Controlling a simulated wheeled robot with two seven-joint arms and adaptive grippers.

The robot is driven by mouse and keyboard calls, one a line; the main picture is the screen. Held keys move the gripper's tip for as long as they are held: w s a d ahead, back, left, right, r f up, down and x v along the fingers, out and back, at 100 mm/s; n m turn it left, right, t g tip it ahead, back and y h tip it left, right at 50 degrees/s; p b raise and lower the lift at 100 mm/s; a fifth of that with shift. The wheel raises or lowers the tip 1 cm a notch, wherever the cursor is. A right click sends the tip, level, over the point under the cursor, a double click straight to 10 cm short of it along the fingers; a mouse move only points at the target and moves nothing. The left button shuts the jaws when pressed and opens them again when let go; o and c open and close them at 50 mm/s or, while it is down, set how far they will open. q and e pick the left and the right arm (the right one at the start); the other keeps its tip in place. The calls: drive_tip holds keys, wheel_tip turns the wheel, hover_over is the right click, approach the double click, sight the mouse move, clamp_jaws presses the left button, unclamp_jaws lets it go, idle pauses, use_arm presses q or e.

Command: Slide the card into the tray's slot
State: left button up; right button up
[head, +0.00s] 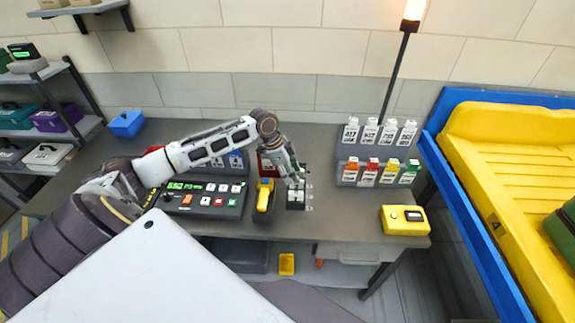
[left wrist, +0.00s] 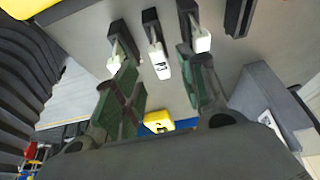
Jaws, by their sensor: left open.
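My left gripper (head: 297,182) is over a small dark holder (head: 297,203) near the table's middle. In the left wrist view its green-padded fingers (left wrist: 158,78) are apart. A small white piece in a dark clip (left wrist: 161,66) shows between them, with no visible grip on it. Similar white pieces show by each fingertip; I cannot tell whether they touch. I cannot tell which piece is the card. A large yellow tray (head: 500,150) lies in the blue conveyor frame (head: 482,255) at the right. I cannot make out its slot. My right gripper is not in view.
A grey rack (head: 345,160) holds white-labelled and coloured bottle-like items at the table's back right. A yellow box (head: 395,226) sits at the front right. A yellow handheld device (head: 264,195) and a button panel (head: 205,200) lie left of the gripper. A lamp pole (head: 398,75) stands behind.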

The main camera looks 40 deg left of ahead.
use_arm(q)
drive_tip(key=shift+x, duration=2.65)
clamp_jaws()
drive_tip(key=shift+r+p, duration=2.6)
drive_tip(key=shift+p, duration=0.3)
drive_tip(key=shift+r, duration=0.15)
drive_tip(key=shift+r+p, duration=0.4)
drive_tip(key=shift+r, duration=1.45)
